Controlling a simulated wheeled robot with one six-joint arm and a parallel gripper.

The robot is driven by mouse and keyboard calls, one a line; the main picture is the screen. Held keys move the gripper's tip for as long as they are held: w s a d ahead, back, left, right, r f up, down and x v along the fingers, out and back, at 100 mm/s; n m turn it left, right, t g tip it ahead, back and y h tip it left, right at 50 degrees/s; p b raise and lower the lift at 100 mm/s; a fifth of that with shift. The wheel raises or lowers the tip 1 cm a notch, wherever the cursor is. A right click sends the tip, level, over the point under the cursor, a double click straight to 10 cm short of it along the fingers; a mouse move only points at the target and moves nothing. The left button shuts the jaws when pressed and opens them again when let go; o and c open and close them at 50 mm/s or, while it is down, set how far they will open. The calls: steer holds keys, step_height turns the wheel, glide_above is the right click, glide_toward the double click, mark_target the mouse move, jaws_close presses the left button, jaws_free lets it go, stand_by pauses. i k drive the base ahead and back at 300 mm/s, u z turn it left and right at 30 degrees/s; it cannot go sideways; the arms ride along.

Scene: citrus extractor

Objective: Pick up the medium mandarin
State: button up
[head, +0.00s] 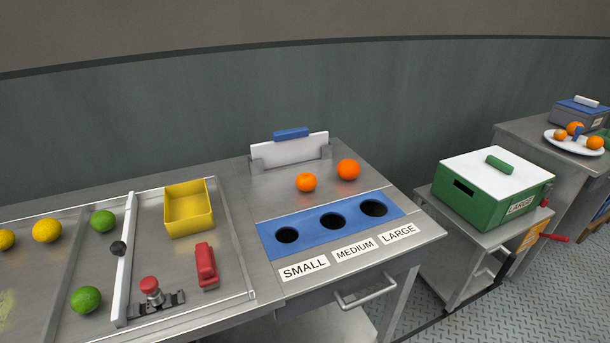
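Two orange mandarins rest on the steel counter behind the blue sizing plate (309,238). The left mandarin (306,182) looks a little smaller than the right mandarin (348,169). They sit apart from each other, and I cannot tell from size alone which one is medium. The blue plate has three dark holes, with labels SMALL (304,268), MEDIUM (354,248) and LARGE (398,233) in front of them. More orange fruits lie on a white plate (562,146) at the far right. My gripper is not in view.
A white board with a blue handle (290,149) stands behind the mandarins. A yellow bin (188,208), a red handle (207,266), a red button (150,285), limes and lemons are at left. A green box (492,190) with a white lid stands on a right-hand cart.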

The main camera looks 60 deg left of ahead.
mark_target(306, 182)
steer(key=u, duration=0.55)
steer(key=i, duration=0.7)
steer(key=u, duration=1.25)
steer(key=i, duration=0.45)
steer(key=u, duration=0.45)
